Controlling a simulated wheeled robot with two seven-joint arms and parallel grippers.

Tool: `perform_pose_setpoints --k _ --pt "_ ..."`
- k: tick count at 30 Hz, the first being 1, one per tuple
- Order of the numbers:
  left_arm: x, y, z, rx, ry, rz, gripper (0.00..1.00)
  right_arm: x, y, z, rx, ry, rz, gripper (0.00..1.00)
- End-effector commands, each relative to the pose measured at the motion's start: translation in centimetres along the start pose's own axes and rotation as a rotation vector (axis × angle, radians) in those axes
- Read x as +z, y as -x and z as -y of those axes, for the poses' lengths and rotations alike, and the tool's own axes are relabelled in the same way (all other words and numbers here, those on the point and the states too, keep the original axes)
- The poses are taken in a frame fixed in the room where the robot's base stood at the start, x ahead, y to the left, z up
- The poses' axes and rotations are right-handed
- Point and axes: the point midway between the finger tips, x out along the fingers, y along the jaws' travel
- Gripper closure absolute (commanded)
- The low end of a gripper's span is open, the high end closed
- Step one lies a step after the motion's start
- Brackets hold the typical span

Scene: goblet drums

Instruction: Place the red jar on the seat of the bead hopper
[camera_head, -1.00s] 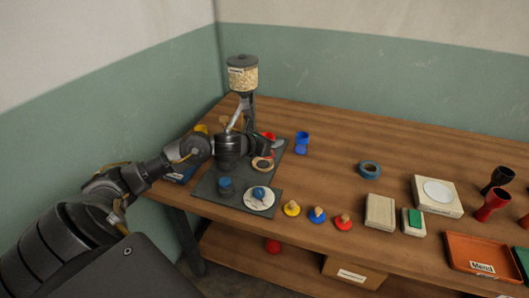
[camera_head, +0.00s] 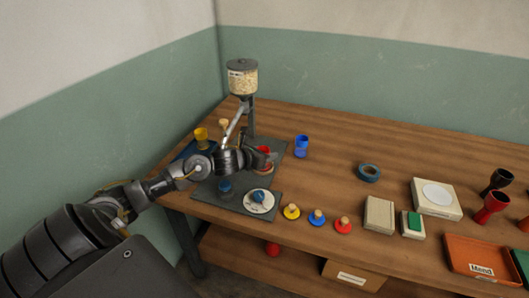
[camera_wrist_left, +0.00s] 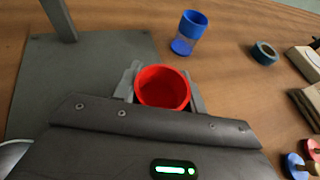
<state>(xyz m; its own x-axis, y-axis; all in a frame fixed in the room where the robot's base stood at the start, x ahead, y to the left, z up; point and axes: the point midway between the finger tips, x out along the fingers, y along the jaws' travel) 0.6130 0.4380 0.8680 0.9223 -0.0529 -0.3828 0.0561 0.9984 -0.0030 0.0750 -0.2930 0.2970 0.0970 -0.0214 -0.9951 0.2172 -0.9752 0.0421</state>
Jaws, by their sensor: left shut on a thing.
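The bead hopper (camera_head: 242,80), a clear container of pale beads with a dark lid, stands on a dark post at the back of a dark base plate (camera_head: 232,202). My left gripper (camera_head: 262,157) is shut on the red jar (camera_head: 264,150), over the plate's right part, in front of the post. In the left wrist view the open-topped red jar (camera_wrist_left: 162,88) sits between both fingers, its mouth toward the camera. A tan ring shows just below the jar in the head view. The gripper hides the jar's lower part, and I cannot tell whether it touches anything. My right gripper is not in view.
A blue jar (camera_head: 302,146) stands right of the plate. A yellow jar (camera_head: 201,136) stands left. Several knobbed stoppers line the table's front. Open wood lies behind the tape roll (camera_head: 368,172).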

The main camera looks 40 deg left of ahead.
Motion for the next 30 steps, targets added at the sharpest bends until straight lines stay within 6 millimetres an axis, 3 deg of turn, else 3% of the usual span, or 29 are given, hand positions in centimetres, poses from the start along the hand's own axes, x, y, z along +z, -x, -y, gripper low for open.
perform_pose_setpoints --k 3,4,8,20,23,30 --pt "-0.3 -0.1 0.0 0.0 0.0 0.0 0.83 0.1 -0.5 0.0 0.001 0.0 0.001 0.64" --pt "-0.2 -0.1 0.0 0.0 0.0 0.0 0.55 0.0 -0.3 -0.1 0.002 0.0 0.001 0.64" --pt "-0.2 -0.1 0.0 0.0 0.0 -0.001 0.38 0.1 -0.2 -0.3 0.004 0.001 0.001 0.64" --pt "0.1 0.3 0.0 0.0 -0.001 -0.001 0.37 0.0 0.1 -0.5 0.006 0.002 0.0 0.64" --pt "-0.2 1.7 -0.1 0.001 -0.005 -0.003 0.37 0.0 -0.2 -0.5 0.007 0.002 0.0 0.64" --pt "-0.3 7.1 -0.1 0.001 -0.007 -0.006 0.37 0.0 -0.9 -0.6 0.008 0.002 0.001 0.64"
